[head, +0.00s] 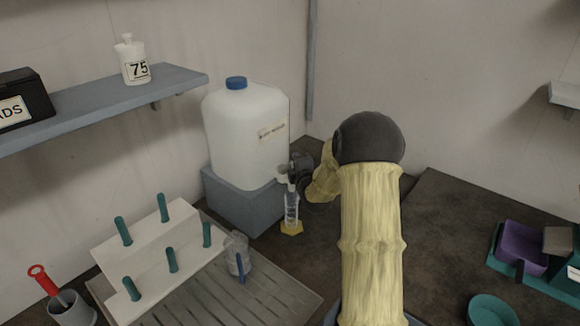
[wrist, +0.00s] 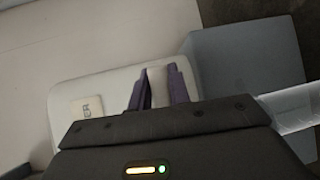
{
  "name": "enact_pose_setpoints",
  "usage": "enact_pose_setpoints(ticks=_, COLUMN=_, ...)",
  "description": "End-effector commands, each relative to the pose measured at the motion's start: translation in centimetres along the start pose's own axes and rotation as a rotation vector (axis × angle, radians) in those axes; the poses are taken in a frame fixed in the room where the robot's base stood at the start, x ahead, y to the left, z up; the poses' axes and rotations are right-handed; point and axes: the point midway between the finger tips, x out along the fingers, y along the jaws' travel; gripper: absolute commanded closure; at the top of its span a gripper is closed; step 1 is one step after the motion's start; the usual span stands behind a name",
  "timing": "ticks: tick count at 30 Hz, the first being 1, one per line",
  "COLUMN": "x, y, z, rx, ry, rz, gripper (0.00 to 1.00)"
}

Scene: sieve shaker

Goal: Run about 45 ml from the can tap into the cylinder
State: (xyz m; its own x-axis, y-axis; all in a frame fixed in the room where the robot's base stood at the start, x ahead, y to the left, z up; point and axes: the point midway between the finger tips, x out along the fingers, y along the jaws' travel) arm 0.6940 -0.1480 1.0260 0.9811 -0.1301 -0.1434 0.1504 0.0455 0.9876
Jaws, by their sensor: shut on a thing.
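The white can (head: 245,130) with a blue cap stands on a grey block; its pale tap (head: 283,178) sticks out low on its right side. My gripper (head: 291,168) is at the tap and shut on it; the jaws hide most of the tap. The clear cylinder (head: 291,208) stands upright on a yellow foot below the tap. Part of it shows at the right edge of the wrist view (wrist: 292,106). Its liquid level is too small to read.
The grey block (head: 240,205) carries the can. A clear beaker (head: 238,256) and a white rack with teal pegs (head: 150,250) stand on the ribbed drainer at the front left. A shelf (head: 100,108) holds a bottle marked 75. Purple and teal trays lie at the right.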

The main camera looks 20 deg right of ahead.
Motion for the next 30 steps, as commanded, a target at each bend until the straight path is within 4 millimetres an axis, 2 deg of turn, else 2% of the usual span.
enact_pose_setpoints(ticks=6, x=-0.1, y=-0.2, z=-0.1, rx=0.001, ry=0.003, rz=-0.006, gripper=1.00)
enact_pose_setpoints(ticks=7, x=-0.1, y=-0.2, z=-0.1, rx=0.001, ry=0.003, rz=-0.006, gripper=0.76)
enact_pose_setpoints(ticks=8, x=-0.1, y=-0.2, z=-0.1, rx=0.001, ry=0.003, rz=-0.006, gripper=0.72)
enact_pose_setpoints(ticks=20, x=-0.5, y=-0.1, z=-0.1, rx=0.000, ry=0.004, rz=-0.003, gripper=0.72)
enact_pose_setpoints(ticks=26, x=-2.8, y=-0.1, z=-0.1, rx=0.000, ry=0.003, rz=-0.002, gripper=0.72)
enact_pose_setpoints(ticks=30, x=-5.3, y=-0.2, z=-0.1, rx=-0.001, ry=0.003, rz=-0.003, gripper=0.72)
